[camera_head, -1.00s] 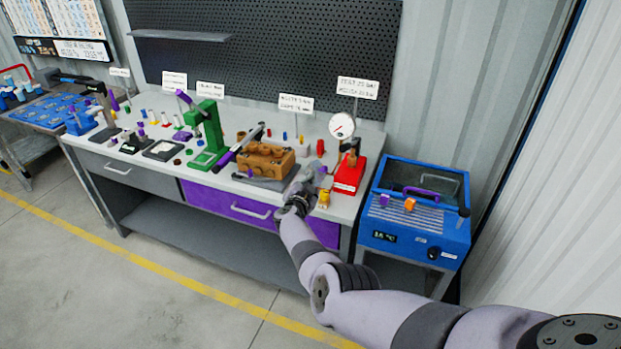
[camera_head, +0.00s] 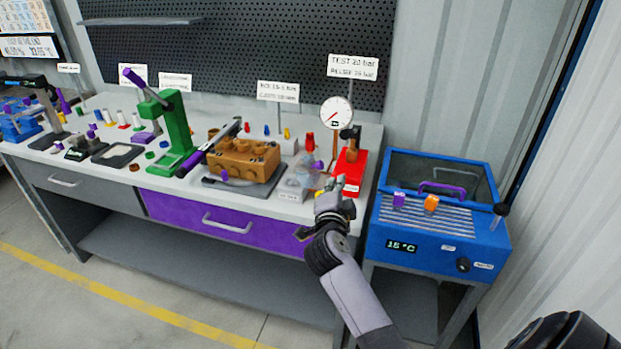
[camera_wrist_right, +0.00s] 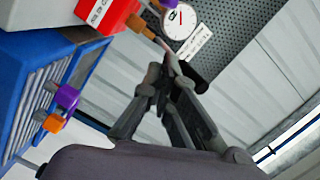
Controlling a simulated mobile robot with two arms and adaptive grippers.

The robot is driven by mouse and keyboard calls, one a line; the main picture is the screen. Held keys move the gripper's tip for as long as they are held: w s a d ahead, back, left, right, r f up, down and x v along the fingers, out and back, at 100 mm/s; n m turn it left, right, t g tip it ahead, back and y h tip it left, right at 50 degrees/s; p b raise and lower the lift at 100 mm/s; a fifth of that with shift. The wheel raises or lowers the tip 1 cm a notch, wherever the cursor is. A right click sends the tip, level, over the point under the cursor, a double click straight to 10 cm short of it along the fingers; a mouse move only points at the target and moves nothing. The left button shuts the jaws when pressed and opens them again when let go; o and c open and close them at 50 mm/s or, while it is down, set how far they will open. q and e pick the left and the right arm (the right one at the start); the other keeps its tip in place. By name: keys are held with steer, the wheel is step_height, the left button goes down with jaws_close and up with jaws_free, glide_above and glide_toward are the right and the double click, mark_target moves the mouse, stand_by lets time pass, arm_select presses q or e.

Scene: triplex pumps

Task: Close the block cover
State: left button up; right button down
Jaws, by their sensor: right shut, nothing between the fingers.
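The brown block (camera_head: 243,160) sits on a grey plate on the bench, with a round port on its side. A clear, see-through piece (camera_head: 299,180) stands right of it near the bench's front edge; I cannot tell for sure if it is the cover or how it is hinged. My right gripper (camera_head: 335,186) is shut and empty, just right of this clear piece and in front of the red stand. In the right wrist view the gripper (camera_wrist_right: 167,72) points towards the gauge.
The red stand (camera_head: 348,176) with a pressure gauge (camera_head: 336,113) is close behind my right gripper. A blue bath (camera_head: 435,230) with purple and orange knobs stands to the right. A green press (camera_head: 176,135) is left of the block. The floor in front is clear.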

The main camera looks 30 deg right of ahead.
mark_target(318, 164)
steer(key=shift+n+t+y, duration=0.3)
steer(key=shift+t+y, duration=0.2)
steer(key=shift+y, duration=0.1)
steer(key=w, duration=0.3)
steer(key=w+d+f, duration=0.1)
steer(key=w, duration=0.2)
steer(key=w+f, duration=0.1)
steer(key=w, duration=0.3)
steer(key=shift+d+f+b, duration=0.15)
steer(key=shift+f+b, duration=0.1)
steer(key=shift+b, duration=0.1)
arm_select(q)
steer(key=shift+w+d+f, duration=0.1)
steer(key=shift+w+f, duration=0.5)
steer(key=shift+f, duration=0.15)
arm_select(e)
steer(key=shift+w, duration=0.15)
